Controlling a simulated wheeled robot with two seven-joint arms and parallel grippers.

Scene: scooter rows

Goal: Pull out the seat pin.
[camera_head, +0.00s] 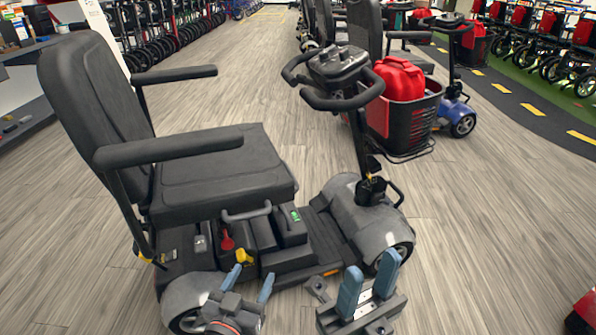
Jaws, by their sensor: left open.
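A grey scooter with a black seat (222,170) stands in front of me, its tiller to the right. Under the seat's front edge I see a red knob (227,241) and a yellow lever (243,256). Another yellow piece (150,259) shows low at the seat's rear left. I cannot tell which of these is the seat pin. My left gripper (249,283) is open and empty, just below and in front of the yellow lever, apparently apart from it. My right gripper (368,281) is open and empty, in front of the scooter's front wheel.
The scooter's armrest (170,148) overhangs the near side of the seat. A battery box with a green light (295,215) sits on the deck. Another scooter stands behind.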

